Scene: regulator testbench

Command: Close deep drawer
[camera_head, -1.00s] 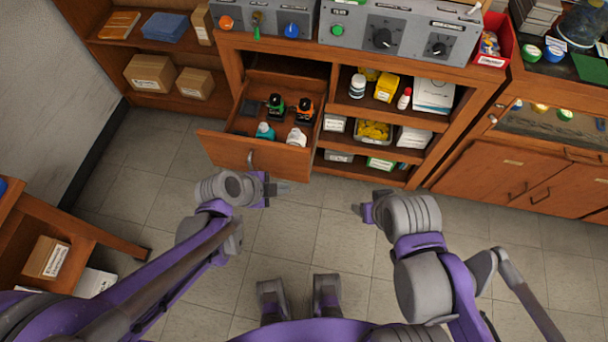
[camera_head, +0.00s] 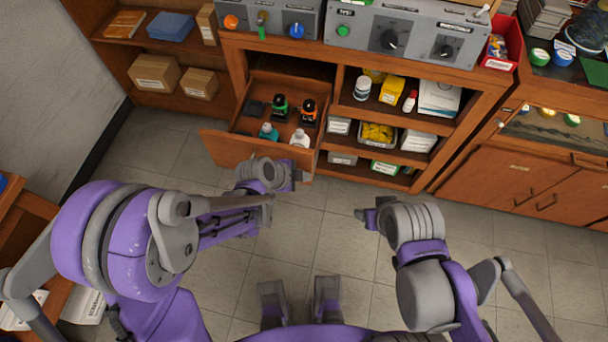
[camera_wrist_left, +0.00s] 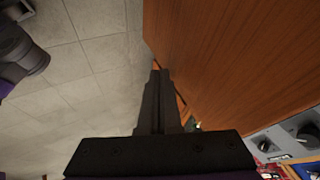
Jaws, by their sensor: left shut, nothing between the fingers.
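The deep drawer (camera_head: 222,150) is pulled out of the wooden bench on the left of the head view, its front panel toward me. It holds a teal-capped bottle (camera_head: 268,131), a white bottle (camera_head: 299,138) and two dark items with green and orange tops. My left gripper (camera_head: 304,177) is shut and empty, at the right end of the drawer front; its wrist hides the handle. In the left wrist view the shut fingers (camera_wrist_left: 159,72) reach beside the wooden panel (camera_wrist_left: 235,55); contact is unclear. My right gripper (camera_head: 360,214) hangs over the floor, away from the drawer.
Open shelves (camera_head: 420,117) with bottles and bins stand right of the drawer. Grey control panels (camera_head: 400,38) sit on the bench top. A low shelf with cardboard boxes (camera_head: 154,72) is at the left. The floor between my arms is clear.

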